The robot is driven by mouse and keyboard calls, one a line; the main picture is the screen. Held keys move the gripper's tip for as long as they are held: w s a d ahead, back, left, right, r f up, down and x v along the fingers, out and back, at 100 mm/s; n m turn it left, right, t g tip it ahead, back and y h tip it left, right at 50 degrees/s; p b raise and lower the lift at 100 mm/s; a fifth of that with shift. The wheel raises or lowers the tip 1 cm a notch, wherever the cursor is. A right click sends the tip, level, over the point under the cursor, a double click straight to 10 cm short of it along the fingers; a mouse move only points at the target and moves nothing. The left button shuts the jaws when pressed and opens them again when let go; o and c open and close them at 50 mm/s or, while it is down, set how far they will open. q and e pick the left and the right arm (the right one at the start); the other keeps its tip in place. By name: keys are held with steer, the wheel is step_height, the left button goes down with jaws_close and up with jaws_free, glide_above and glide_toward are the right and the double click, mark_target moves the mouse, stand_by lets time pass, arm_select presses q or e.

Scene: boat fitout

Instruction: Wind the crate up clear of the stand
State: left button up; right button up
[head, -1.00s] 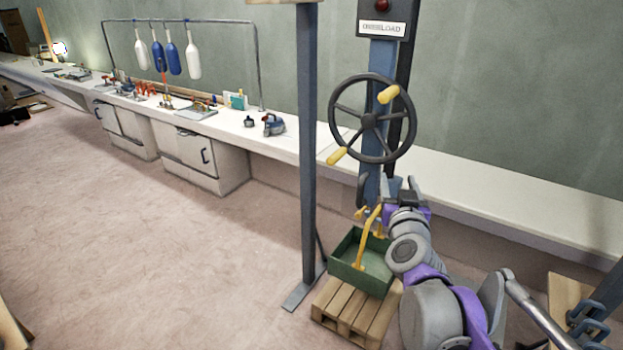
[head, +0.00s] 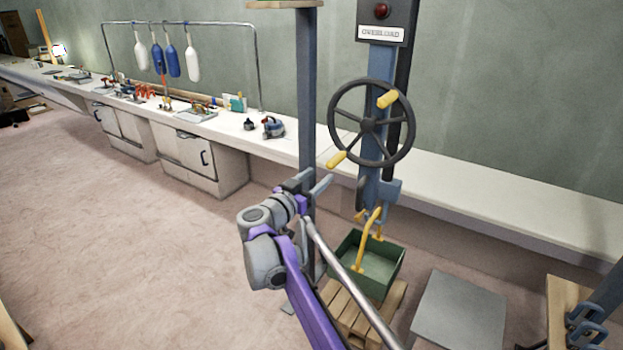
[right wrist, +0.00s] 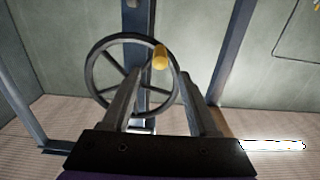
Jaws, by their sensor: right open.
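The green crate (head: 376,287) with a yellow bar sits below, apparently on the slatted wooden stand (head: 345,318); my arm partly covers the stand. My right gripper (head: 309,184) is open and empty, left of and below the wheel, apart from it. In the right wrist view its fingers (right wrist: 160,85) frame a yellow knob from a distance. My left gripper is not in view.
A grey upright post (head: 308,90) stands left of the wheel, close to my right gripper. A long white bench (head: 480,190) runs behind. A sign reading OVERLOAD (head: 380,33) is above the wheel. Floor at left is clear.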

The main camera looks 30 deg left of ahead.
mark_target(335, 161)
steer(key=w+p, duration=0.1)
steer(key=w, duration=0.3)
steer(key=w+p, duration=0.2)
steer(key=w, duration=0.1)
steer(key=shift+w+r, duration=0.2)
steer(key=shift+w, duration=0.2)
steer(key=shift+w+f+p, duration=0.15)
steer(key=shift+w+p, duration=0.4)
steer(key=shift+w, duration=0.45)
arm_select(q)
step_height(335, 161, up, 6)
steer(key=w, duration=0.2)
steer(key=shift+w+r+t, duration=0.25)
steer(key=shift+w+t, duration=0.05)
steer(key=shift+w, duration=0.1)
arm_select(e)
steer(key=c, duration=0.9)
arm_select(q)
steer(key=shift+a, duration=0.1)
arm_select(e)
jaws_close()
